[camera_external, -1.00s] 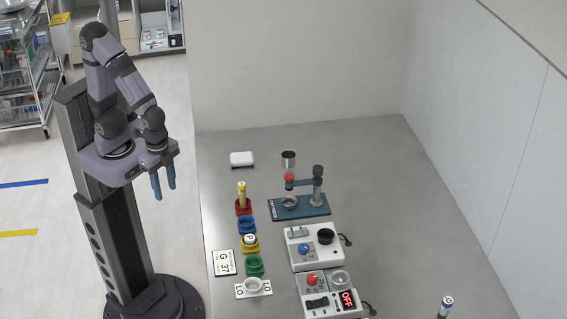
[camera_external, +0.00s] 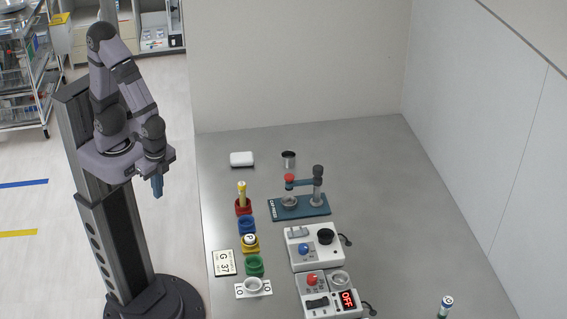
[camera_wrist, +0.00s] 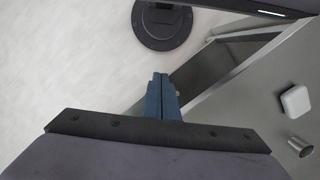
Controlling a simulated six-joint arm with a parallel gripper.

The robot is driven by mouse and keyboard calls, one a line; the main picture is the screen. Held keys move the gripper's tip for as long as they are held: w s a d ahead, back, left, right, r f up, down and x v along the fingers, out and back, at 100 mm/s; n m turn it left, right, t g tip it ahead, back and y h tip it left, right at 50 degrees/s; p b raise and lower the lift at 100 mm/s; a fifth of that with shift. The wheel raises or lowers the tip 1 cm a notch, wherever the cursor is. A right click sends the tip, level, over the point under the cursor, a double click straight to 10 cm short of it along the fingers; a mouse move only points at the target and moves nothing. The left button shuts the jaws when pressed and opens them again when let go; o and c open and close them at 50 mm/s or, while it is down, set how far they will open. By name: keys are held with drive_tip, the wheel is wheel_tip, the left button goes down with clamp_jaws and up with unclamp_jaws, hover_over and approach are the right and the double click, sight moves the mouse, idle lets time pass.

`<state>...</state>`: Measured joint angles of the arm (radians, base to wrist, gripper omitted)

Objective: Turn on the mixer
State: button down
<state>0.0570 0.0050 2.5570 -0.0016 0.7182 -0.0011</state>
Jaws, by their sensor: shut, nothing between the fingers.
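Two white devices stand near the front of the table; no label tells me which is the mixer. The farther device (camera_external: 303,261) has a blue knob, a grey rocker switch and a round black cup. The nearer device (camera_external: 318,286) has a red knob, a dark rocker switch, a clear round cup and a red display reading OFF. My gripper (camera_external: 158,188) is shut and empty, pointing down beyond the table's left edge, well away from both devices. Its blue fingers also show together in the wrist view (camera_wrist: 162,98); neither device shows there.
A teal stand (camera_external: 300,207) with a red-topped arm is behind the devices. Coloured holders, including a blue one (camera_external: 247,225), line the left side near a G 3 card (camera_external: 224,262). A white box (camera_external: 241,159) and metal cup (camera_external: 288,158) stand farther back. The table's right side is mostly clear.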

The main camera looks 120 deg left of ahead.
drive_tip(key=w+d+f+n+t+h+p, duration=0.1)
drive_tip(key=w+d+f+n, duration=0.1)
drive_tip(key=w+d, duration=0.4)
drive_tip(key=w+d+f+n+t+h+p, duration=0.1)
drive_tip(key=w+d+f+n+h, duration=0.2)
drive_tip(key=w, duration=0.5)
drive_tip(key=w+t, duration=0.1)
drive_tip(key=w, duration=0.3)
drive_tip(key=w+r+n+t+y, duration=0.1)
drive_tip(key=w+t, duration=0.1)
drive_tip(key=w, duration=0.3)
drive_tip(key=w+d+t, duration=0.1)
drive_tip(key=w, duration=0.4)
drive_tip(key=shift+r+y, duration=0.4)
drive_tip(key=w+a+r+n+t+y, duration=0.2)
drive_tip(key=w+a+r+t, duration=0.15)
drive_tip(key=w, duration=0.35)
drive_tip(key=a+r+y, duration=0.3)
drive_tip(key=a, duration=0.4)
drive_tip(key=w+a+r+n+y, duration=0.1)
drive_tip(key=a+r+y, duration=0.3)
drive_tip(key=a, duration=0.4)
drive_tip(key=shift+n+y, duration=0.3)
